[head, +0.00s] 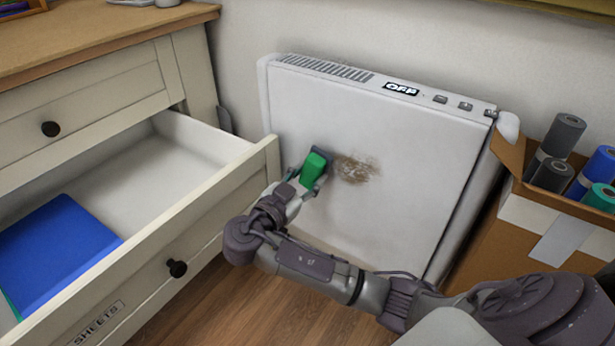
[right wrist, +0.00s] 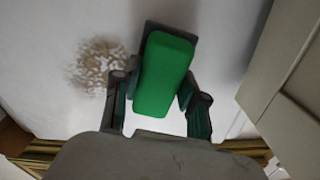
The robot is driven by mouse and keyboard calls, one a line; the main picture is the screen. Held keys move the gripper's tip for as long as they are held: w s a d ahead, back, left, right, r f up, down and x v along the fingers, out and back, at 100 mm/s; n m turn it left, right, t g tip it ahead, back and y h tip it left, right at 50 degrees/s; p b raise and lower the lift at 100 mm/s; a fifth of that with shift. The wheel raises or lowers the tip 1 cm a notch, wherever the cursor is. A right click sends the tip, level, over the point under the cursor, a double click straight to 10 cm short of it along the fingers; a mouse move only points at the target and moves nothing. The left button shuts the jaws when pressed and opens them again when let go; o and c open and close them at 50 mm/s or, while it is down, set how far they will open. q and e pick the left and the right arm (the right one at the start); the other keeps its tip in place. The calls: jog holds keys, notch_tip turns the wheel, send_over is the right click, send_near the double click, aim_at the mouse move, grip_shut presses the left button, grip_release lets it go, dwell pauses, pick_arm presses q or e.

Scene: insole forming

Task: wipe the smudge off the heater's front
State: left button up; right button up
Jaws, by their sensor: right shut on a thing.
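The white heater (head: 415,160) stands against the wall, with a display reading OFF on its top edge. A brown smudge (head: 355,169) is on its front, left of the middle. My right gripper (head: 305,181) is shut on a green block-shaped wiper (head: 314,166) with a dark pad. The wiper is at the heater's front, just left of the smudge; I cannot tell whether the pad touches. In the right wrist view the green wiper (right wrist: 165,75) sits between the fingers, and the smudge (right wrist: 102,66) shows beside it, patchy. My left gripper is not in view.
An open drawer (head: 215,190) of the cream dresser juts out left of my right gripper, with blue sheets (head: 60,250) inside. A cardboard box (head: 520,220) with several rolls stands right of the heater. Wooden floor (head: 240,310) shows below.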

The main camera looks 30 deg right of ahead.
jog(key=shift+b+x, duration=0.35)
jog(key=shift+x, duration=0.55)
dwell(0.3)
jog(key=shift+s, duration=0.15)
